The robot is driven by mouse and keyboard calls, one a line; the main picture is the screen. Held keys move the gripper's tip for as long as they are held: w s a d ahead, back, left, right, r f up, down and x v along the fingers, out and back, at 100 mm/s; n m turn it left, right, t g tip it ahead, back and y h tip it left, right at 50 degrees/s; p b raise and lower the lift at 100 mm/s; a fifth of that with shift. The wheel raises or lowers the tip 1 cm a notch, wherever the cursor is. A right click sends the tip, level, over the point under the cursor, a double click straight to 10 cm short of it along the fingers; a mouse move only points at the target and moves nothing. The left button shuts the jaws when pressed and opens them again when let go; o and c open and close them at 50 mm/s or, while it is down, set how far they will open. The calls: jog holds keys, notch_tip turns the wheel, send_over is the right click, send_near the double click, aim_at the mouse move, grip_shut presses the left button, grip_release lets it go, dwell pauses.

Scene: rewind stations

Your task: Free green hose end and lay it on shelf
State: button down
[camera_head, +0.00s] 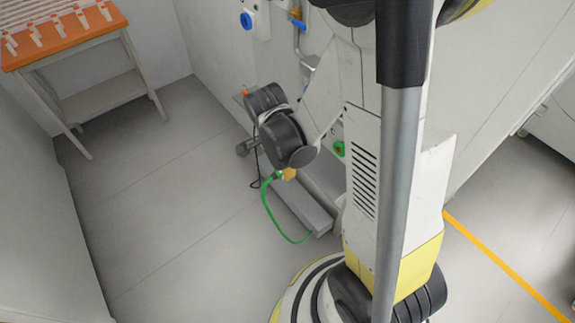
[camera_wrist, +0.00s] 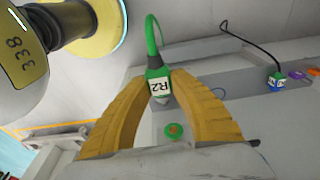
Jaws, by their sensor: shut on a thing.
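My gripper (camera_wrist: 160,88) is shut on the green hose end (camera_wrist: 157,72), a green connector with a white label reading R2. Its yellow fingers press on it from both sides. The green hose (camera_wrist: 152,33) runs up from the connector. In the head view, my gripper (camera_head: 289,174) shows only as a small yellow part, and the green hose (camera_head: 271,216) hangs from it in a loop toward the floor. A green round fitting (camera_wrist: 174,131) sits below the connector in the wrist view, apart from it. A grey shelf-like ledge (camera_wrist: 235,100) lies behind and to the right.
A blue connector (camera_wrist: 275,82) on a black cable, a purple piece (camera_wrist: 297,74) and an orange piece (camera_wrist: 314,71) lie at the right. In the head view, an orange-topped table (camera_head: 62,40) stands at the far left, with clear floor (camera_head: 170,190) in between.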

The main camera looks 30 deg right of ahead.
jog(key=shift+s+a, duration=0.2)
jog(key=shift+a, duration=1.95)
